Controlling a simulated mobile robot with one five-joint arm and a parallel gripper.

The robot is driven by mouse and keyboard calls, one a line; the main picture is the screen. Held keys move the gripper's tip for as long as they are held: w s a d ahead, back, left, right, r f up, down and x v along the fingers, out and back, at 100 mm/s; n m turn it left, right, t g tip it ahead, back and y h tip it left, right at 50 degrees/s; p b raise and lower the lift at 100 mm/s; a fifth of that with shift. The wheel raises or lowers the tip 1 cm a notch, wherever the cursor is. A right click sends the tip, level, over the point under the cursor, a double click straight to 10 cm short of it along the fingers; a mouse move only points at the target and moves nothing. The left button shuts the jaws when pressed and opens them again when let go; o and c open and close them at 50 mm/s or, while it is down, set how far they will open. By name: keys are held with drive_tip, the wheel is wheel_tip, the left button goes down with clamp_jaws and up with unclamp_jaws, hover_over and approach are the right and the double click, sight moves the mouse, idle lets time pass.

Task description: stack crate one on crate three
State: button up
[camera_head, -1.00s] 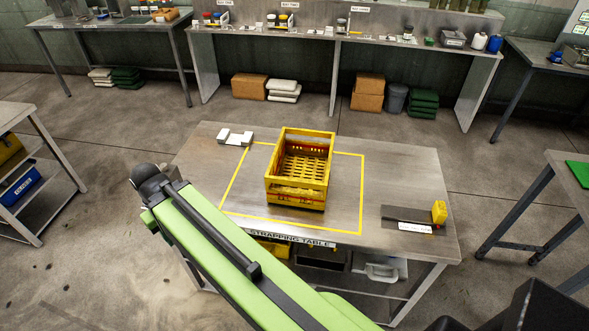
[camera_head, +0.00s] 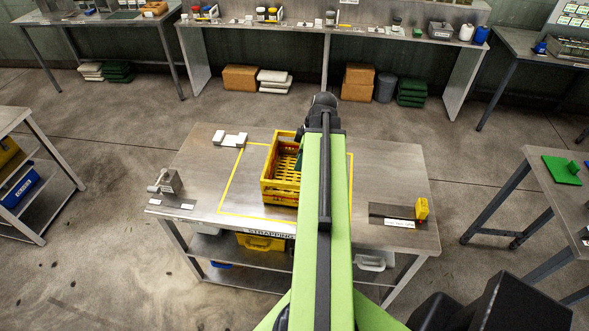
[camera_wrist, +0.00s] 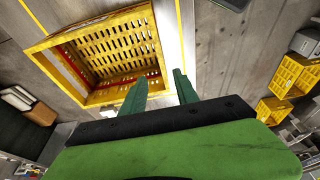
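One yellow slatted crate (camera_head: 280,193) stands upright inside the yellow outline on the strapping table, with my arm covering its right side. No number on it is readable. In the wrist view the same crate (camera_wrist: 88,98) is at upper left, seen from above, and looks empty. My gripper (camera_wrist: 158,88) is open, its two green fingers apart with nothing held. In the picture the crate's near right corner shows between the fingertips; I cannot tell the height gap. Further yellow crates (camera_wrist: 292,74) show at the right of the wrist view. Which crate is one or three I cannot tell.
The strapping table (camera_head: 385,170) also holds a white block piece (camera_head: 230,139), a metal tool (camera_head: 166,182) and a small yellow item (camera_head: 421,208). A yellow bin (camera_head: 262,242) is on its lower shelf. A side table with a green item (camera_head: 562,170) stands right.

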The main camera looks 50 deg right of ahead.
sight(288, 187)
drive_tip(key=b+x, duration=1.7)
drive_tip(key=shift+a+f, duration=0.15)
drive_tip(key=shift+f, duration=0.3)
drive_tip(key=shift+r, duration=0.15)
drive_tip(key=shift+c, duration=0.3)
clamp_jaws()
